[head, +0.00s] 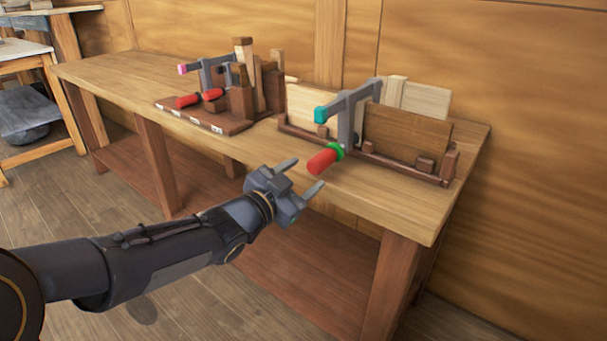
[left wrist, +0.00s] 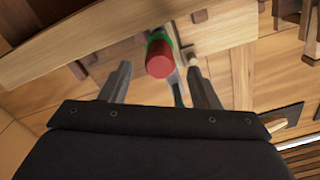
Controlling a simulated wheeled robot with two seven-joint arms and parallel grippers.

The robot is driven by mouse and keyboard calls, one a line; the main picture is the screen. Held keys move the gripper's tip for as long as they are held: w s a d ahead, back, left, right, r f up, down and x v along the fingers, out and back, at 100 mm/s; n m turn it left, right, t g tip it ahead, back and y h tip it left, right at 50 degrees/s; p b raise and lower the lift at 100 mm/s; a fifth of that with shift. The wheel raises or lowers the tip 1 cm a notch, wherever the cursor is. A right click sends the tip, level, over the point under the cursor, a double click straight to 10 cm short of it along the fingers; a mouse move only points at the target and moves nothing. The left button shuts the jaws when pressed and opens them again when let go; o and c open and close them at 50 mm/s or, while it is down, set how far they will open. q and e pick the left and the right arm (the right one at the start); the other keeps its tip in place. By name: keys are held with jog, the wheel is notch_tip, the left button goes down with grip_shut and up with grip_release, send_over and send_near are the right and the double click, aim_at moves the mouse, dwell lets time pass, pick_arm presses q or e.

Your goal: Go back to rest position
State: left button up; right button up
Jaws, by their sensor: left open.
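My left gripper (head: 301,176) is open and empty in the head view, in front of the workbench's front edge. A clamp with a red handle (head: 323,160), a green ring and a teal tip (head: 321,114) stands on the bench just beyond the fingertips. In the left wrist view the red handle (left wrist: 160,58) shows end-on, beyond and between the two open fingers (left wrist: 162,82). The handle looks apart from the fingers. My right gripper is not in view.
The wooden workbench (head: 140,90) runs along the panelled wall. A wooden rack with boards (head: 405,135) stands behind the clamp. To the left is a dark base (head: 205,115) with another clamp and red handles (head: 188,100).

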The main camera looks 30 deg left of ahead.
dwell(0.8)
pick_arm(q)
jog(key=shift+s+a+f+n+y, duration=0.1)
jog(key=shift+s+f+n+y, duration=0.1)
jog(key=shift+n+y, duration=0.1)
jog(key=s+d+f+n+g+h, duration=0.1)
jog(key=s+d+f+n+g, duration=0.1)
jog(key=s+d+f+g, duration=0.4)
jog(key=s+d+f+n+g+h, duration=0.1)
jog(key=s+d+f+n+g, duration=0.2)
jog(key=s, duration=0.5)
jog(key=s+d+f+n+g+h, duration=0.1)
jog(key=s+d+f+n+g, duration=0.15)
jog(key=s+f, duration=0.4)
notch_tip(320, 180, up, 26)
jog(key=s+d+p, duration=0.1)
jog(key=p, duration=2.3)
jog(key=shift+f+m+g, duration=0.25)
jog(key=shift+m+g, duration=0.1)
jog(key=shift+g, duration=0.1)
jog(key=shift+s, duration=0.1)
